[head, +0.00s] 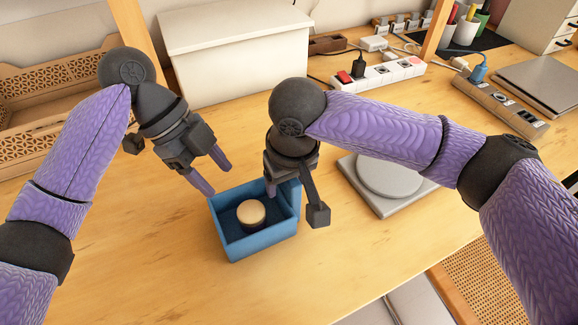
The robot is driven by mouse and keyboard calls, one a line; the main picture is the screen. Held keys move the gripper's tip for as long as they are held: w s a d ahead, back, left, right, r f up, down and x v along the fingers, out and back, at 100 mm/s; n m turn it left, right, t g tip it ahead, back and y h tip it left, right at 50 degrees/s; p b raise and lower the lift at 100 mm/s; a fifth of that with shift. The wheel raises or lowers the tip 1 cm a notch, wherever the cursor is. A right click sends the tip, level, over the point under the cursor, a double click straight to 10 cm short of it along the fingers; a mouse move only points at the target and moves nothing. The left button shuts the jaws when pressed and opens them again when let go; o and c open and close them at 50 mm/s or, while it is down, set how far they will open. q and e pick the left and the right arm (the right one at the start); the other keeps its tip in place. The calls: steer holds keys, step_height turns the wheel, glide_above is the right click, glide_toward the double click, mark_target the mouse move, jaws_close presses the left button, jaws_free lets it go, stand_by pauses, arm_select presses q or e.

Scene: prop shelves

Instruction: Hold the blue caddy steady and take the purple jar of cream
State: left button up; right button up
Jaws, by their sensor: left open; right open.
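The blue caddy (262,247) is an open box standing on the wooden table in the middle of the head view. A small round jar (252,214) with a beige lid stands inside it; its body is mostly hidden under the lid, so I cannot confirm the purple colour. My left gripper (212,174) is open and empty, above the caddy's back left corner. My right gripper (294,202) is open over the caddy's right side, one finger over the inside and the other outside the right wall. I cannot tell whether it touches the wall.
A grey round-topped device (389,178) sits right of the caddy, beneath my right arm. A large white box (235,55) stands behind, and a wooden openwork tray (40,110) is at the left. Power strips (380,75) lie at the back right. The table in front of the caddy is clear.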

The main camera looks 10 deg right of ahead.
steer(key=shift+c, duration=1.2)
steer(key=shift+c, duration=0.3)
jaws_close()
stand_by(0.7)
